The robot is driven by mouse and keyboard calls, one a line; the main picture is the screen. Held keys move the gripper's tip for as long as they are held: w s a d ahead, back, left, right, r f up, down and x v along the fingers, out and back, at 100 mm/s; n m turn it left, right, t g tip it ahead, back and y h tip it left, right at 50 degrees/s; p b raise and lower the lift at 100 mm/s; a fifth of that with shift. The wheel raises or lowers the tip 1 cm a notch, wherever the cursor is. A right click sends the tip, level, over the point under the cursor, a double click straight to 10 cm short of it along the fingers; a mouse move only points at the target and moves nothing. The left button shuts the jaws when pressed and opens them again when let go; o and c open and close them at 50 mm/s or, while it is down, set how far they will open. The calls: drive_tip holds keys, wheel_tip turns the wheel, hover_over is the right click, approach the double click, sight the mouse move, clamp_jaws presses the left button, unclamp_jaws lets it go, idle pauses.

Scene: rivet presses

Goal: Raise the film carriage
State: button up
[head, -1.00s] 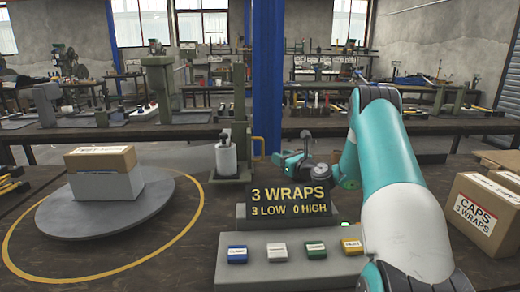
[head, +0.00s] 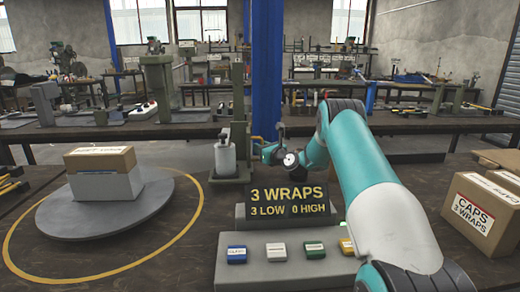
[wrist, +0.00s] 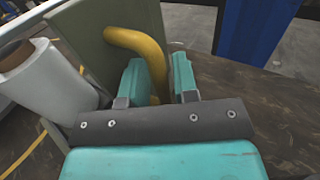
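The film carriage (head: 240,150) is a grey-green block on a post, with a white film roll (head: 225,157) at its left; the roll also shows in the wrist view (wrist: 50,85). A bent yellow handle (head: 258,140) sticks out from its right side. In the wrist view the yellow handle (wrist: 130,40) curves down between my two teal fingers. My gripper (wrist: 158,75) is open around it, with a gap visible at the right finger. In the head view my gripper (head: 266,152) is at the handle, partly hidden by my wrist.
A sign (head: 290,200) reads "3 WRAPS, 3 LOW 0 HIGH" behind a panel of coloured buttons (head: 275,270). A caps carton (head: 480,215) is at right. A blue column (head: 267,70) stands behind.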

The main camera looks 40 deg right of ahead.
clamp_jaws()
drive_tip(key=shift+r, duration=0.1)
wheel_tip(320, 180, up, 8)
drive_tip(key=p, duration=0.6)
drive_tip(key=shift+o, duration=1.2)
unclamp_jaws()
drive_tip(key=shift+o, duration=0.3)
drive_tip(key=shift+f, duration=0.25)
drive_tip(key=shift+f, duration=0.1)
